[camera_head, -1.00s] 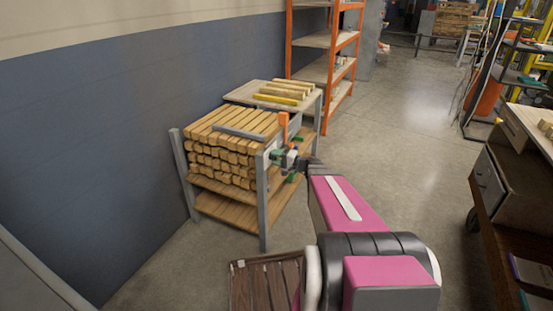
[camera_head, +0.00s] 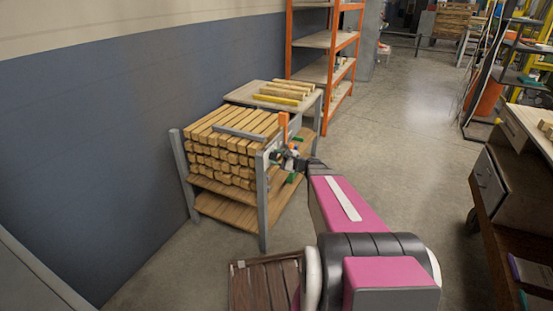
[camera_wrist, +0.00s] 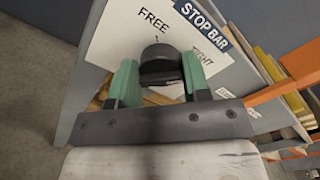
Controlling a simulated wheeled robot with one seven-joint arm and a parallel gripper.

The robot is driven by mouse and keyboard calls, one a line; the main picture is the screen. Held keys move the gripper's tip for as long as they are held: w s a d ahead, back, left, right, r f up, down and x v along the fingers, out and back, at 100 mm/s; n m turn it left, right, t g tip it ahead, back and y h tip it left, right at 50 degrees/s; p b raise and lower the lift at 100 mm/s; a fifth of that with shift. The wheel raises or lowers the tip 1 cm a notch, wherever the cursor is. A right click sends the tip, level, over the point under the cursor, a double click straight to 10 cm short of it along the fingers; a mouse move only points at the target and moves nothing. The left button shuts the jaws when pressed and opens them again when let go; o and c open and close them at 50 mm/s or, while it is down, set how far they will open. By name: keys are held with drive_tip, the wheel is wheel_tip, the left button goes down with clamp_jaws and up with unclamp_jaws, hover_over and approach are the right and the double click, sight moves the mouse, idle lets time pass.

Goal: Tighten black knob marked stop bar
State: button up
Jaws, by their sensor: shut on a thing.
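The black knob (camera_wrist: 160,66) sits on a white panel (camera_wrist: 112,50) under a blue "STOP BAR" label (camera_wrist: 202,22) in the wrist view. "FREE" is printed at its upper left and "TIGHT" at its upper right. My gripper (camera_wrist: 160,72) is shut on the knob, with one green finger on each side. In the head view my gripper (camera_head: 287,160) is at the front right post of the wood rack (camera_head: 263,205), and the knob cannot be made out there. The knob's pointing direction is not clear.
Stacked wood blanks (camera_head: 225,150) fill the rack, with a grey bar (camera_head: 240,134) on top. An upright orange piece (camera_head: 283,127) stands near my gripper. A table with sticks (camera_head: 245,91) and orange shelving (camera_head: 320,70) are behind. The floor at right is open.

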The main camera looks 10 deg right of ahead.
drive_tip(key=shift+f+m, duration=0.1)
drive_tip(key=shift+m, duration=0.4)
drive_tip(key=o, duration=0.9)
drive_tip(key=v, duration=1.1)
